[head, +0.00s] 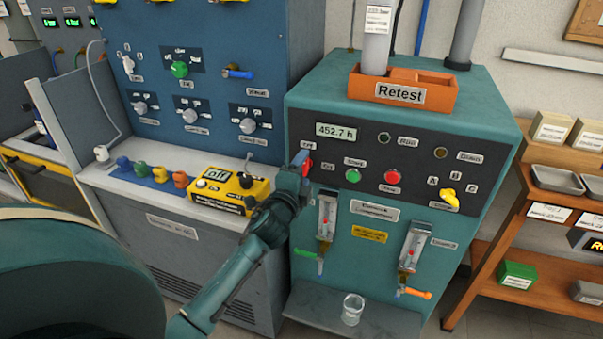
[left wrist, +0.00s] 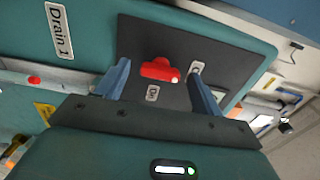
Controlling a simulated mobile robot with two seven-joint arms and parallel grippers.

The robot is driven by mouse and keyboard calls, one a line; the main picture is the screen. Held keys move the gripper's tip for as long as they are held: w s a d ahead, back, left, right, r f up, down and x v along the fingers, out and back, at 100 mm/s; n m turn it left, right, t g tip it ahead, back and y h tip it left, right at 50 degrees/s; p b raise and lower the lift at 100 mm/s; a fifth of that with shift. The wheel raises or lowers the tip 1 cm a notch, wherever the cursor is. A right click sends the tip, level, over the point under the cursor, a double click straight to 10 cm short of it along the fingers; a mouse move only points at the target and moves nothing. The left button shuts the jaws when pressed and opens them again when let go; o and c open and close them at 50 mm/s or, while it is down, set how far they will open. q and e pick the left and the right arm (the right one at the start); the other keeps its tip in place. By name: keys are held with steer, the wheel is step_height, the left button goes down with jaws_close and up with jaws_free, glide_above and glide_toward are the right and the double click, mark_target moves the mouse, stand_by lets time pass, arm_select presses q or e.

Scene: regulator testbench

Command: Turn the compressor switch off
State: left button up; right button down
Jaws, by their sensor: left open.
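The red compressor switch (head: 308,167) is on the dark panel of the teal cabinet (head: 463,120), at the panel's left end below the hour display. In the left wrist view the red knob (left wrist: 160,69) shows between my two blue fingers, with an "On" label below it and another, partly hidden label to its right. My left gripper (head: 302,165) is open in front of the switch, with a gap on each side of the knob in the wrist view. It partly hides the switch in the head view. My right gripper is out of view.
Green (head: 353,175) and red (head: 393,176) buttons and a yellow selector (head: 448,196) sit right of the switch. Two flowmeters are below. A yellow tester reading "off" (head: 222,185) lies left of my arm. A glass (head: 352,309) stands on the lower shelf.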

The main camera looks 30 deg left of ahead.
arm_select(q)
steer(key=b+v, duration=0.1)
steer(key=v, duration=1.2)
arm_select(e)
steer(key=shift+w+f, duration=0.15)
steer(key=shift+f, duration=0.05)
arm_select(q)
steer(key=shift+s, duration=0.1)
steer(key=s+d+f+n+g+h+p, duration=0.5)
steer(key=s+d+f+n, duration=0.7)
steer(key=d, duration=0.5)
step_height(320, 180, down, 2)
steer(key=s+g+h, duration=0.1)
steer(key=s+h, duration=0.1)
steer(key=shift+d+g+h, duration=0.3)
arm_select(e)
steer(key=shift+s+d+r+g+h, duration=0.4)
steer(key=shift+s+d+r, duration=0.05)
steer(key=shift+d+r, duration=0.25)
arm_select(q)
steer(key=shift+f, duration=0.15)
